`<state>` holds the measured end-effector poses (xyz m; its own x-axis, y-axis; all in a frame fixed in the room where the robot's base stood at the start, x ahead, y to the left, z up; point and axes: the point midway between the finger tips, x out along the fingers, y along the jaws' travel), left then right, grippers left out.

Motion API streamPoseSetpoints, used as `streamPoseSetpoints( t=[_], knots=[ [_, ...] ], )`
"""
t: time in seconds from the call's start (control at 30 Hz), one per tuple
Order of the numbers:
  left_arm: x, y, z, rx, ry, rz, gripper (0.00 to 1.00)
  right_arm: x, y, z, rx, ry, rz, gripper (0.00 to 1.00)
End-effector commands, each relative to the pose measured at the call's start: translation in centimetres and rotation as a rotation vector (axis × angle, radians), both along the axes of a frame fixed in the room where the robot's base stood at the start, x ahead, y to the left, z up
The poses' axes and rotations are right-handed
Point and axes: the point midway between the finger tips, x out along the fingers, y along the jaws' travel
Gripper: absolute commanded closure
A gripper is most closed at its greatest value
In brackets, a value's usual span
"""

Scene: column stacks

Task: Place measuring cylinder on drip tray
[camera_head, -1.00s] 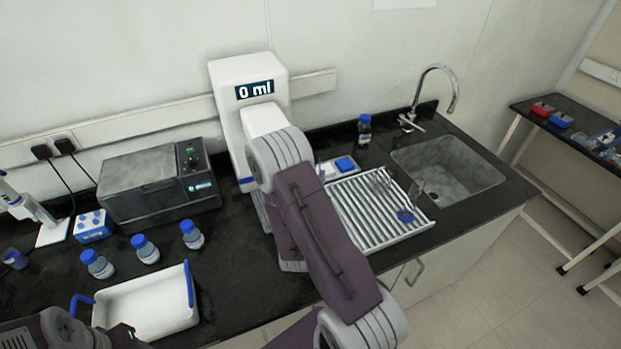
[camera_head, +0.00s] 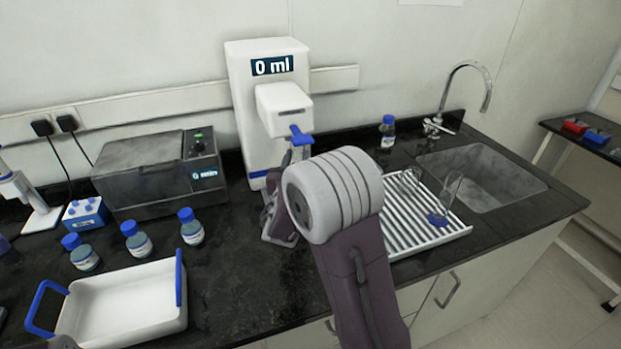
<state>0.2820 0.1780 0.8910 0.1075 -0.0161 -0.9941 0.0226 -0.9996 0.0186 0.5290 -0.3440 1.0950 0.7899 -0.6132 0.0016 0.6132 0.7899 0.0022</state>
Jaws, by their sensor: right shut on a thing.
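The white dispenser (camera_head: 255,110) with a "0 ml" display stands at the back of the bench. A blue lever (camera_head: 301,136) is on the front of its head. My right gripper (camera_head: 277,215) is at the dispenser's foot, largely behind my own arm. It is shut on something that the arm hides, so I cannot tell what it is. The drip tray is not visible behind the arm.
A sink (camera_head: 480,175) and tap lie right of the rack. A white tub with blue handles (camera_head: 130,300), several blue-capped bottles (camera_head: 138,242) and a grey box device (camera_head: 160,175) are on the left. Another bottle (camera_head: 387,132) stands behind the rack. Bare counter lies between tub and arm.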

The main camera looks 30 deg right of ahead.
Motion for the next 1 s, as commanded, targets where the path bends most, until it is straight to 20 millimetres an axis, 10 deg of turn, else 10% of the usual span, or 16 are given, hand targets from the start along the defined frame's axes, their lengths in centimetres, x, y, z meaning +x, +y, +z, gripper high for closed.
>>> streamPoseSetpoints(
  t=[0.37, 1.0],
  knots=[
    [0.0, 0.0, -0.1, 0.000, -0.001, 0.000, 0.48, 1.1, 1.5, 0.3, -0.005, -0.004, 0.043, 1.00],
    [0.0, 0.0, -4.3, 0.000, -0.001, 0.000, 0.48, 0.9, 1.2, -6.5, -0.002, -0.001, 0.036, 1.00]
  ],
)
